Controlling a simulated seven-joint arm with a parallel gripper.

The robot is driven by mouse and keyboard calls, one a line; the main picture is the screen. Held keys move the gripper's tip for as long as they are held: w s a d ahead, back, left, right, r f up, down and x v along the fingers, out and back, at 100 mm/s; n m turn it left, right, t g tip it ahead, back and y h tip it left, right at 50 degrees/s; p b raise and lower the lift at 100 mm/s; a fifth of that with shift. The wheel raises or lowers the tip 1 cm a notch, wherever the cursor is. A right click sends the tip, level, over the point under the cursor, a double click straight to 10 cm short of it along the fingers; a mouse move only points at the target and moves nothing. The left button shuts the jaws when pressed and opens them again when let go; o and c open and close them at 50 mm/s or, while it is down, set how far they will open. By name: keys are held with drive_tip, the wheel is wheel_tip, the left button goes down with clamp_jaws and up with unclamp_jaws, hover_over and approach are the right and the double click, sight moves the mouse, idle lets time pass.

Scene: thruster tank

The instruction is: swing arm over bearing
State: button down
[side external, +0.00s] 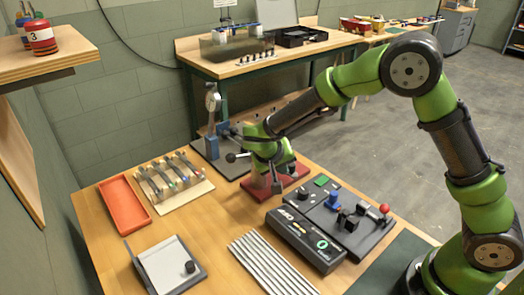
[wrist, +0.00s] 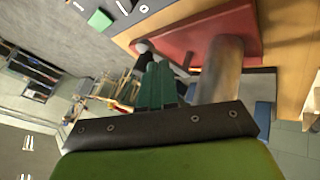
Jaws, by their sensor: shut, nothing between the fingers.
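A red base plate (side external: 262,188) stands on the wooden table below my gripper (side external: 272,166). In the wrist view the red plate (wrist: 190,38) carries a thick grey post (wrist: 222,68), close beside the fingers of my gripper (wrist: 160,82). The fingers are together with nothing between them. A dark lever with a round black knob (side external: 231,157) reaches left from beside my gripper. A blue and grey stand with a dial (side external: 212,103) rises behind it on a dark plate (side external: 206,151). My wrist hides much of the red fixture, and I cannot make out the bearing for certain.
A dark panel with a red ball knob (side external: 384,208) and a black box (side external: 303,242) lie to the right. Several grey bars (side external: 270,265) lie in front. An orange tray (side external: 124,203) and a tool rack (side external: 168,186) are left. Bare table shows around (side external: 222,222).

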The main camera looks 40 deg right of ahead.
drive_tip(key=shift+s+d+n+t, duration=0.1)
drive_tip(key=shift+d+n+t, duration=0.3)
drive_tip(key=shift+n, duration=0.4)
drive_tip(key=shift+s+d+n+t+y, duration=0.1)
drive_tip(key=shift+d+n+t+y, duration=0.55)
drive_tip(key=shift+n, duration=0.55)
drive_tip(key=d+n+t+y, duration=0.1)
drive_tip(key=n, duration=0.1)
drive_tip(key=d+n+t+y, duration=0.1)
drive_tip(key=n, duration=0.1)
drive_tip(key=shift+w+n, duration=0.2)
drive_tip(key=shift+n, duration=0.1)
drive_tip(key=shift+w+d+y, duration=0.15)
drive_tip(key=shift+y, duration=0.1)
drive_tip(key=shift+w+d, duration=0.35)
drive_tip(key=shift+d, duration=0.25)
drive_tip(key=shift+w+d, duration=0.3)
drive_tip(key=shift+d, duration=0.3)
drive_tip(key=d+v, duration=0.1)
drive_tip(key=v, duration=0.8)
drive_tip(key=shift+s+r, duration=0.4)
